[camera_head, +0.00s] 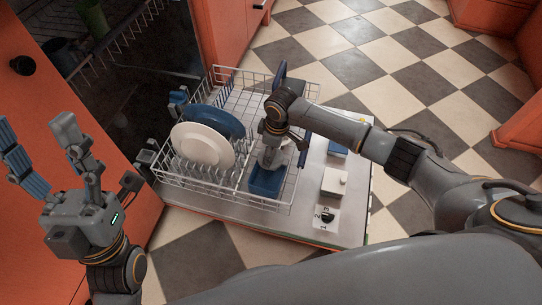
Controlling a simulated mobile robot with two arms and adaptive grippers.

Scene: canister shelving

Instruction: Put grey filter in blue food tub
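The blue food tub (267,182) sits on the right front part of the dishwasher's lower rack. My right gripper (284,152) points down just above the tub, and a small grey shape at its fingers sits over the tub's back edge. I cannot tell whether this shape is the grey filter or part of the gripper. The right gripper's fingers are partly hidden, so its grip is unclear. My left gripper (48,155) is raised at the left, its fingers spread apart and empty, well away from the tub.
The wire rack (233,82) stands on the open dishwasher door (340,222). A white plate (196,146) and a blue plate (222,122) stand in it left of the tub. A small white lidded box (334,181) is on the door. Checkered floor lies beyond.

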